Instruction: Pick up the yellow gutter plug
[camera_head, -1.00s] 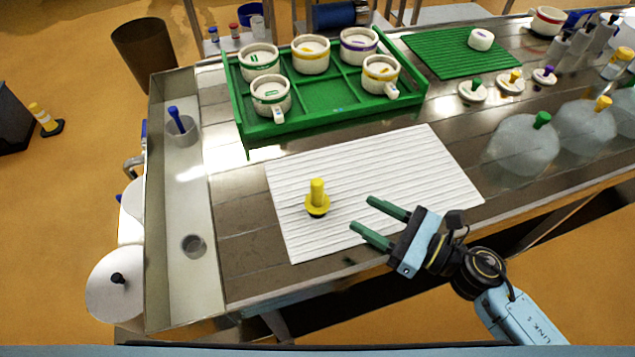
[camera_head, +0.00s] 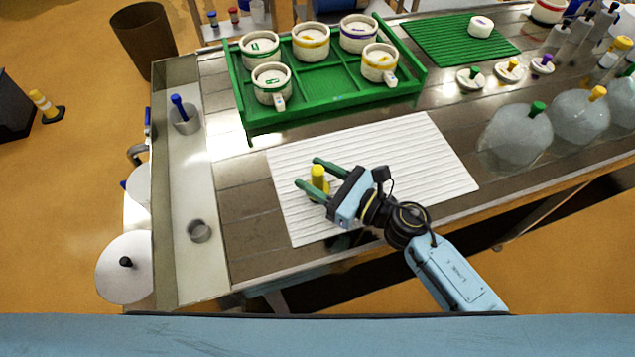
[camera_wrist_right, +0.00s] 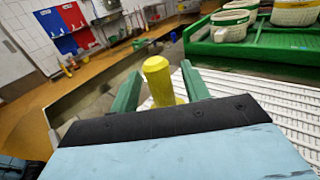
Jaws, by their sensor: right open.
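The yellow gutter plug (camera_head: 318,175) stands upright on the white ribbed mat (camera_head: 420,160). My right gripper (camera_head: 308,172) is open, with its two green fingers on either side of the plug's stem. In the right wrist view the plug's yellow stem (camera_wrist_right: 158,78) shows between the two fingertips (camera_wrist_right: 160,85), with gaps on both sides. The plug's base is mostly hidden by the gripper. My left gripper is not in view.
A green tray (camera_head: 335,100) with several white moulds stands behind the mat. A gutter (camera_head: 190,230) with a blue plug (camera_head: 178,105) runs along the left. Round lids (camera_head: 470,78) and clear domes (camera_head: 515,135) stand at the right. The mat's right part is free.

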